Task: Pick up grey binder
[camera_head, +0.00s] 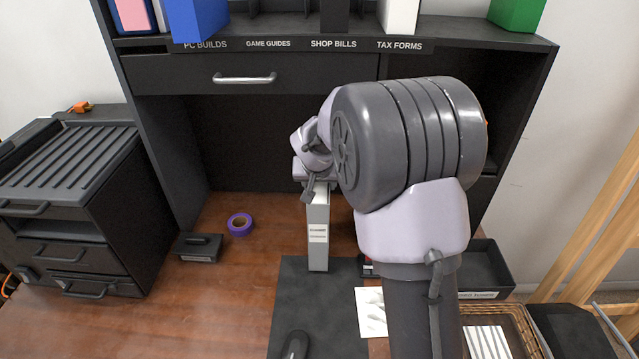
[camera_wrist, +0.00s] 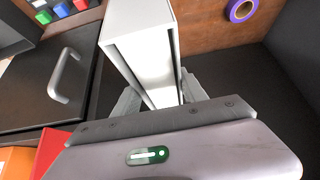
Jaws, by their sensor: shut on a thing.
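The grey binder (camera_head: 318,235) is upright, with its labelled spine showing in the head view. Its lower end appears over the back edge of the dark desk mat; I cannot tell whether it touches the desk. My gripper (camera_head: 314,186) is at the binder's top end, partly hidden behind my arm. In the wrist view the binder (camera_wrist: 142,35) runs up between the two fingers of my gripper (camera_wrist: 158,98), which are shut on its sides.
A shelf unit (camera_head: 300,70) with labelled slots and coloured binders stands behind. A drawer cabinet (camera_head: 75,215) is at left. Purple tape (camera_head: 240,224) and a small black box (camera_head: 199,247) lie left of the binder. A black tray (camera_head: 484,275) and wicker basket (camera_head: 526,330) are at right.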

